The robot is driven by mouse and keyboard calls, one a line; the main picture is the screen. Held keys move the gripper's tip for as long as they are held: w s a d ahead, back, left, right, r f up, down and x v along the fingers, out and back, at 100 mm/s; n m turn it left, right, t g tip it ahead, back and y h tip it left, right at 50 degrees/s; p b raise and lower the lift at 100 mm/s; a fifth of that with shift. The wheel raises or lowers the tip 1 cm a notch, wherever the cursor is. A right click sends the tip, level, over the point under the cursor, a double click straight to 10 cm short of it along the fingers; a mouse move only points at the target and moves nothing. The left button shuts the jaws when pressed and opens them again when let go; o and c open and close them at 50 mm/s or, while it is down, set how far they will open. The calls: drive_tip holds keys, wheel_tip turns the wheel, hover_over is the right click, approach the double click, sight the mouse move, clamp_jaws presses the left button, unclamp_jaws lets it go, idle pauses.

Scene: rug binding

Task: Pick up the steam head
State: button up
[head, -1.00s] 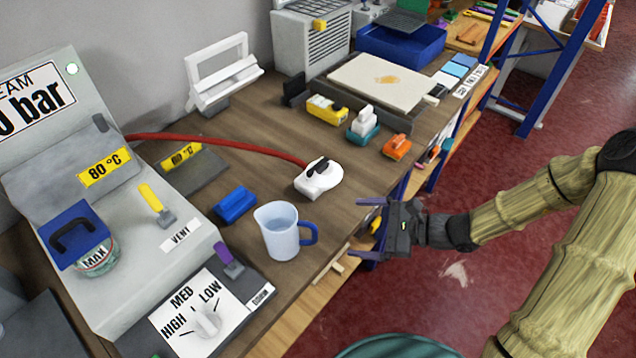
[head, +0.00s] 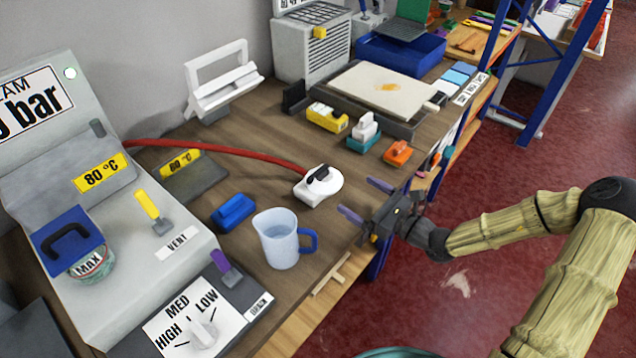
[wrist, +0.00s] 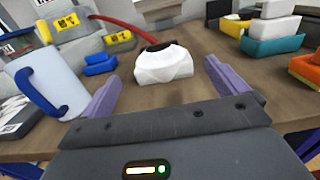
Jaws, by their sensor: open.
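The steam head (head: 318,186) is white with a dark handle and sits on the wooden bench, with a red hose (head: 225,145) running from it to the steam unit at left. In the wrist view the steam head (wrist: 163,63) lies straight ahead, between and beyond the two purple fingers. My gripper (head: 363,200) is open and empty at the bench's front edge, to the right of the steam head and pointing toward it. In the wrist view the open fingers of my gripper (wrist: 160,88) stand apart, not touching the steam head.
A clear jug (head: 279,240) with a blue handle stands near the front edge, left of my gripper. A blue block (head: 233,211) lies behind it. Orange (head: 398,153), teal-and-white (head: 364,132) and yellow (head: 327,117) pieces stand beyond the steam head. Bare bench lies around the steam head.

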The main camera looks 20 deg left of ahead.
sight(321, 173)
drive_tip(key=x, duration=0.8)
drive_tip(key=shift+w+a+p, duration=0.1)
drive_tip(key=shift+a+p, duration=0.15)
drive_tip(key=shift+p, duration=0.1)
drive_tip(key=shift+p+x, duration=0.45)
drive_tip(key=shift+x, duration=2.2)
drive_tip(key=c, duration=1.4)
drive_tip(key=shift+r, duration=5.05)
drive_tip(key=shift+c, duration=0.2)
